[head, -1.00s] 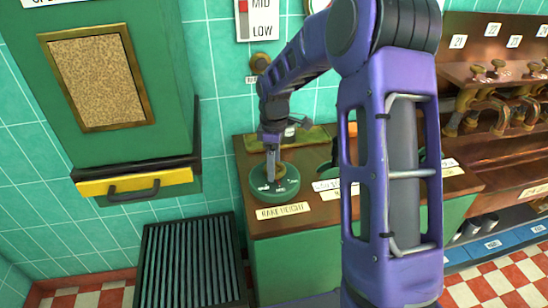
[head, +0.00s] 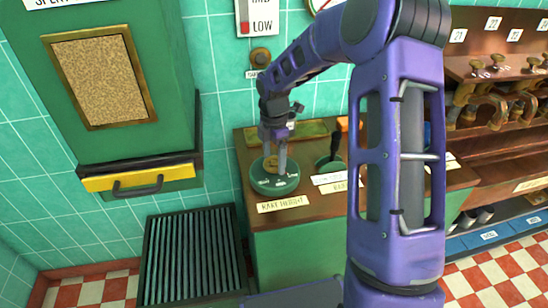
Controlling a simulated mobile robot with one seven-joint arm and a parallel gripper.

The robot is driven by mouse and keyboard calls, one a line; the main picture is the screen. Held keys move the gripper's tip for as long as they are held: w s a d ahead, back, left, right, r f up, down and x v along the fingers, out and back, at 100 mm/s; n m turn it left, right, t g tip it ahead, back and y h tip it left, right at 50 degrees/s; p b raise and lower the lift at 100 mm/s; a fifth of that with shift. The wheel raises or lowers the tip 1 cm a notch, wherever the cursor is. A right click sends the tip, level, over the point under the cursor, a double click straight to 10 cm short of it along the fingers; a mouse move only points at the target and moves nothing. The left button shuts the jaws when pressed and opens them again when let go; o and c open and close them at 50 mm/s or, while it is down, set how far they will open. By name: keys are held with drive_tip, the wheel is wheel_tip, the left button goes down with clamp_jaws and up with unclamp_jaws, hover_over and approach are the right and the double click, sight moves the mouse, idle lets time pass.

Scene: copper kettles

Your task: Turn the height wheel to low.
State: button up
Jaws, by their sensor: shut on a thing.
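The height wheel (head: 262,184) is a round green dial with a brass centre, on the brown counter top (head: 321,205). A label reading "RAKE HEIGHT" (head: 283,203) lies in front of it. My gripper (head: 275,167) reaches down onto the wheel's middle and is shut on its hub; the fingers partly hide the grip. On the wall above, a white gauge (head: 258,18) shows "LOW" at its bottom, with a red marker (head: 245,29) low in its slot beside that word. The gauge's top is cut off by the frame.
A green cabinet with a yellow drawer front (head: 138,183) hangs at left, above a dark slatted grate (head: 193,255). A second green control with a black handle (head: 330,164) stands right of the wheel.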

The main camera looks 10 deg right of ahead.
sight(274, 162)
idle(0.6)
drive_tip(key=o, duration=1.2)
drive_tip(key=shift+r, duration=0.15)
wheel_tip(274, 162, up, 17)
drive_tip(key=shift+r, duration=0.1)
